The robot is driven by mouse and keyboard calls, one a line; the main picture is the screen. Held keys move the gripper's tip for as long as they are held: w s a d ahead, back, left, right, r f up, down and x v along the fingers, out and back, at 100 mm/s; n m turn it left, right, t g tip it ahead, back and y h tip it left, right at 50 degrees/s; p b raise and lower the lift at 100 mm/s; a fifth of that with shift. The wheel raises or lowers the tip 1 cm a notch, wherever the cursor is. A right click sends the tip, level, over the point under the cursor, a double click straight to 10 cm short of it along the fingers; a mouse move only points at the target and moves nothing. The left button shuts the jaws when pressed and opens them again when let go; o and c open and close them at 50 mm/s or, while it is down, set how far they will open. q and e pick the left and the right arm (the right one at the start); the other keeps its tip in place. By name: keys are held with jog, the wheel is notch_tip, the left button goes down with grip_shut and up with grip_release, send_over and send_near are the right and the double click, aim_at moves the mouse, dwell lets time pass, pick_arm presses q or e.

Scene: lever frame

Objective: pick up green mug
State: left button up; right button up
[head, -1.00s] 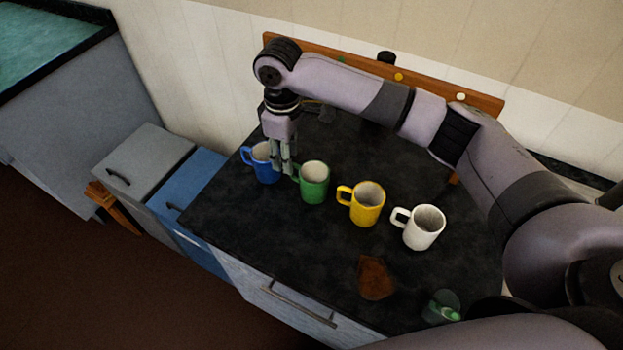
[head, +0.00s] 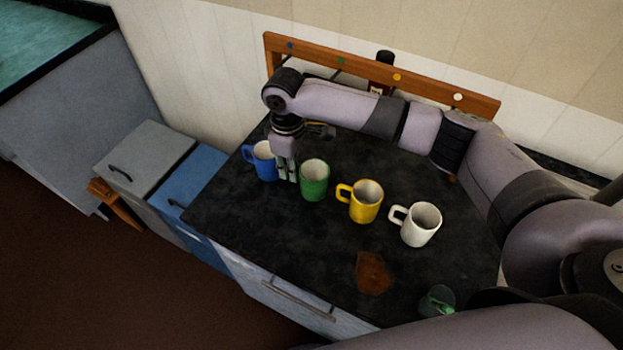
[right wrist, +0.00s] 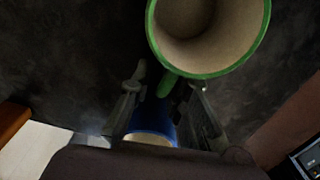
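The green mug (head: 314,182) stands upright on the dark counter, between the blue mug and the yellow mug. In the right wrist view, its rim (right wrist: 203,74) is at the top and its handle (right wrist: 167,84) points down toward the gripper. My right gripper (head: 286,179) points down between the blue and green mugs, at the green mug's handle side. In the right wrist view its fingers (right wrist: 163,106) are apart, one on each side of the handle, and not closed on it. The gripper partly hides the handle in the head view. My left gripper is not in view.
A blue mug (head: 263,161) stands close to the left of the gripper. A yellow mug (head: 367,202) and a white mug (head: 420,224) stand to the right. A brown patch (head: 373,272) and a green-and-clear item (head: 437,300) are near the front. A wooden rail (head: 440,88) runs behind.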

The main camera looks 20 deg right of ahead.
grip_shut()
dwell(0.5)
jog(key=shift+r, duration=0.15)
notch_tip(320, 180, up, 20)
jog(key=b, duration=0.2)
jog(key=shift+b, duration=0.4)
dwell(0.3)
